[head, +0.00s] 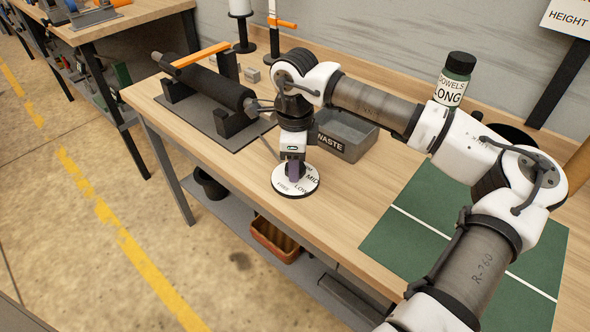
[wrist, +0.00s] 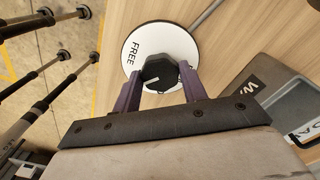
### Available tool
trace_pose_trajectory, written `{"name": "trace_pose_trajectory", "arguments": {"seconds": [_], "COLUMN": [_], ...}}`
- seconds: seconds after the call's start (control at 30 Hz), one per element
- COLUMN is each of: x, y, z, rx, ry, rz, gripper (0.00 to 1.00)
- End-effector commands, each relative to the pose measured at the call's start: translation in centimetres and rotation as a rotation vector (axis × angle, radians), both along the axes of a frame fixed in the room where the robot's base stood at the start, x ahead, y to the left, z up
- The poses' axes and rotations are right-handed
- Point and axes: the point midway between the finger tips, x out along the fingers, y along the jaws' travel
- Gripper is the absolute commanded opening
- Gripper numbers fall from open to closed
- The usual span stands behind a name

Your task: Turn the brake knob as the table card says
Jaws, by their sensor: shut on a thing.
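In the wrist view the dial (wrist: 135,48) shows FREE upper left of the dark knob (wrist: 160,70). The knob has a small light mark on its face; where it points is hard to tell. My gripper (head: 293,171) points down over the dial. In the wrist view its purple fingers (wrist: 160,75) are shut on the knob, one on each side. Fingers hide the knob in the head view. No brake card is readable.
A black roller (head: 205,84) with an orange bar lies on a grey plate left of the dial. A grey WASTE bin (head: 350,137) stands behind it. A DOWELS LONG jar (head: 455,80), a green mat (head: 420,225) and a cut-off HEIGHT sign (head: 568,20) are at right.

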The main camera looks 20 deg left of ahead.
Motion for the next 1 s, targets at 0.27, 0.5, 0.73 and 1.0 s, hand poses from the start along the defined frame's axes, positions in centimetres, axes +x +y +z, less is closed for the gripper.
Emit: {"name": "trace_pose_trajectory", "arguments": {"seconds": [0.27, 0.5, 0.73, 1.0], "x": [0.03, 0.0, 0.0, 0.0], "y": [0.02, 0.03, 0.03, 0.03], "z": [-0.1, 0.03, 0.09, 0.1], "rx": [0.001, 0.002, 0.002, 0.002], "ry": [-0.001, 0.001, 0.001, 0.0], "rz": [0.149, 0.208, 0.219, 0.218], "gripper": [0.19, 0.19, 0.19, 0.46]}}
